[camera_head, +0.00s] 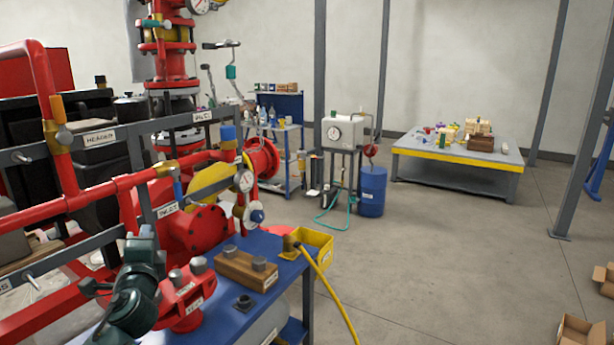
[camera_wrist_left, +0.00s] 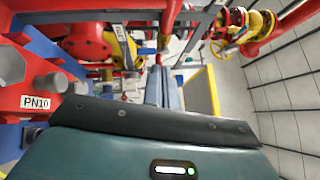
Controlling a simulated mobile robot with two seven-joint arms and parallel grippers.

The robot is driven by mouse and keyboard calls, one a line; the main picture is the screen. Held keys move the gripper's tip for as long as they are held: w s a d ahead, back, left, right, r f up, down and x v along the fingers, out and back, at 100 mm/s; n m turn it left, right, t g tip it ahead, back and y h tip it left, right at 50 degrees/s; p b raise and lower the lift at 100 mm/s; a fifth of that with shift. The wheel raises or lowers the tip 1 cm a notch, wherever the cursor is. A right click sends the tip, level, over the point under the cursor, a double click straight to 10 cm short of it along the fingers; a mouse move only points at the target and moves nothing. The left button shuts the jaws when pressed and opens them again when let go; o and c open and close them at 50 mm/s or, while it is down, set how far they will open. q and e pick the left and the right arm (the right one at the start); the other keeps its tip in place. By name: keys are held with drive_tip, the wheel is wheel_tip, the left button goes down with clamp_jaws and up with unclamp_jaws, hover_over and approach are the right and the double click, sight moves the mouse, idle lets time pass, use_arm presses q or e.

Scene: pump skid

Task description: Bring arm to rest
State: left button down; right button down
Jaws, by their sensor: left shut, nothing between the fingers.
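My left arm, dark green, comes in at the lower left of the head view. My left gripper (camera_head: 141,252) is in front of the red pump piping, above the blue bench. In the left wrist view the two grey-blue fingers of the left gripper (camera_wrist_left: 164,78) lie side by side, shut, with nothing between them. The fingertips are hard to make out in the head view. My right gripper is not in view.
Close by are a red flanged fitting (camera_head: 186,302), a wooden block with bolts (camera_head: 247,269), a blue bench (camera_head: 262,247) and a yellow bin (camera_head: 312,242). Red pipes and grey rails crowd the left. A blue drum (camera_head: 372,190) and low table (camera_head: 457,168) stand farther off. The right floor is mostly clear.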

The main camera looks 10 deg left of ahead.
use_arm(q)
drive_tip(key=s+d+f+g+h, duration=0.1)
drive_tip(key=s+d+f+h, duration=0.2)
drive_tip(key=f, duration=0.4)
drive_tip(key=s+d+f+n+g+h, duration=0.15)
drive_tip(key=d+f, duration=0.25)
drive_tip(key=f, duration=0.4)
drive_tip(key=s+d+f+g+h, duration=0.1)
drive_tip(key=s+d+f+h, duration=0.25)
drive_tip(key=f, duration=0.35)
drive_tip(key=s+d+f+n+g+h, duration=0.2)
drive_tip(key=s+d+f, duration=0.3)
drive_tip(key=s+f, duration=0.3)
drive_tip(key=s+d+f+n+g+h, duration=0.25)
drive_tip(key=s+d+f, duration=0.2)
drive_tip(key=s, duration=0.55)
drive_tip(key=w+d+n+t, duration=0.1)
drive_tip(key=d+n, duration=0.4)
drive_tip(key=d, duration=0.5)
drive_tip(key=shift+d+h, duration=0.3)
drive_tip(key=shift+h, duration=0.05)
drive_tip(key=shift+a, duration=0.1)
